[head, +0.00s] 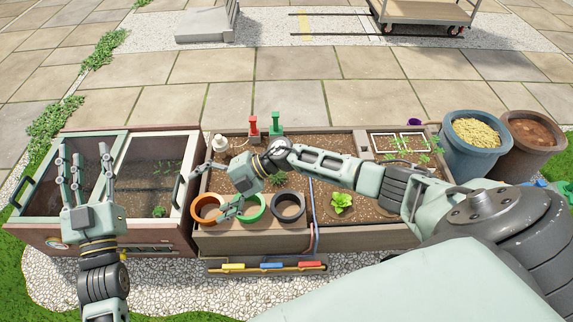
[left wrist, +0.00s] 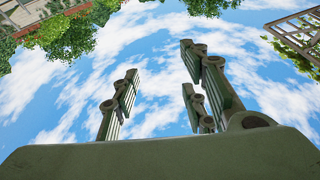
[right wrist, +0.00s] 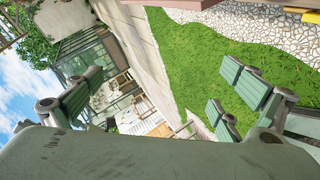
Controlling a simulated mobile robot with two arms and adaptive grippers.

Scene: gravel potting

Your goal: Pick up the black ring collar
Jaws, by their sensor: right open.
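The black ring collar (head: 289,207) sits at the right end of a row of three rings on the front wooden ledge. A green ring (head: 262,203) is in the middle and an orange ring (head: 198,212) at the left. My right gripper (head: 212,190) is open and empty, pointing left above the orange and green rings and partly covering the green one. It is left of the black ring and apart from it. Its fingers in the right wrist view (right wrist: 160,95) hold nothing. My left gripper (head: 83,172) is open and empty, fingers up, in front of the cold frame.
The planter bed (head: 385,237) holds soil and seedlings. Red (head: 253,126) and green (head: 275,124) handled tools stand at its back edge. Colored tools hang on a front rail (head: 285,267). A blue-grey gravel bucket (head: 470,160) and a brown pot (head: 540,170) stand right.

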